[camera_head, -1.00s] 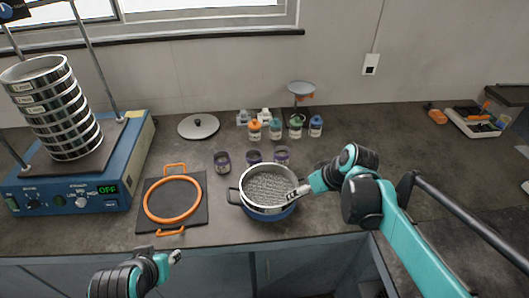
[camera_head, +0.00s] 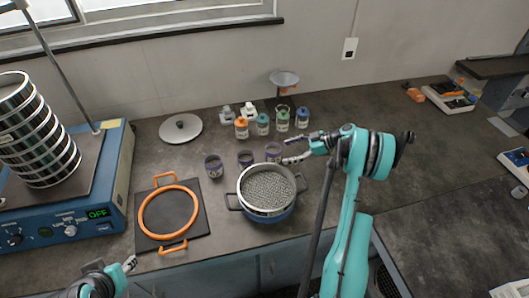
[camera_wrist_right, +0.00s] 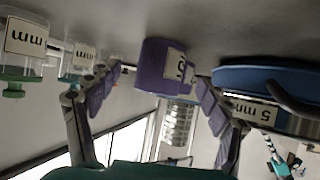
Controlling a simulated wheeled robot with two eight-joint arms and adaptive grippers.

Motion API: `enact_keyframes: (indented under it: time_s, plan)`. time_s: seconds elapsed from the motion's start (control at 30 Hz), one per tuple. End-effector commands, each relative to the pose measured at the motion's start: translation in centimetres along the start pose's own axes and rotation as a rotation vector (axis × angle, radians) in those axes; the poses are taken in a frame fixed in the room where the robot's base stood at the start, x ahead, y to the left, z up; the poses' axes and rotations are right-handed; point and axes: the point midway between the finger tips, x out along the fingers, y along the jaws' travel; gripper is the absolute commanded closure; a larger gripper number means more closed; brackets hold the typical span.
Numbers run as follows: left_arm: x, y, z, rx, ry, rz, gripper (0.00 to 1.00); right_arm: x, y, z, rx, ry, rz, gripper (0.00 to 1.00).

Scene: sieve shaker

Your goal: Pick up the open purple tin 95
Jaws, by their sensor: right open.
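Three small open purple tins stand in a row behind the pot: the left tin (camera_head: 213,167), the middle tin (camera_head: 245,159) and the right tin (camera_head: 273,152). Their numbers are too small to read in the head view. My right gripper (camera_head: 284,160) is open beside the right tin. In the right wrist view, which is upside down, a purple tin (camera_wrist_right: 160,66) with a partly hidden white label lies between the spread fingers (camera_wrist_right: 158,78). I cannot tell whether they touch it. My left gripper (camera_head: 130,264) is low at the left, away from the tins; its jaw state is unclear.
A blue pot (camera_head: 268,212) with a mesh sieve (camera_head: 268,188) stands just in front of the tins. Behind them are several small bottles (camera_head: 263,124) and a funnel stand (camera_head: 284,78). An orange ring (camera_head: 168,212) on a dark mat lies left. The counter right of my arm is fairly clear.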

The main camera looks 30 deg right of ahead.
Motion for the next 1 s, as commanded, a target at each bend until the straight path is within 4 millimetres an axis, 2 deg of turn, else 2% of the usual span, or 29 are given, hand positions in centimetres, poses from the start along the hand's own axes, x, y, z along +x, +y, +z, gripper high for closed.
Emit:
enact_keyframes:
  time_s: [0.37,0.6,0.83,0.87,1.0]
  plan:
    - [1.2,0.0,0.8,0.000,0.000,0.000,0.60,3.9,-0.1,0.1,-0.004,0.002,-0.002,0.21]
    - [2.3,0.0,1.7,0.000,0.000,0.000,0.60,7.4,-0.1,-0.1,-0.003,0.001,-0.002,0.21]
    - [2.2,0.0,1.6,0.000,0.000,0.000,0.60,7.7,-0.1,-0.3,-0.002,0.001,0.000,0.21]
    - [2.2,0.0,1.6,0.000,0.000,0.000,0.60,7.7,-0.1,-0.3,-0.002,0.001,0.000,0.24]
    - [2.2,0.0,1.6,0.000,0.000,0.000,0.60,7.7,-0.1,-0.3,-0.002,0.001,0.000,0.61]
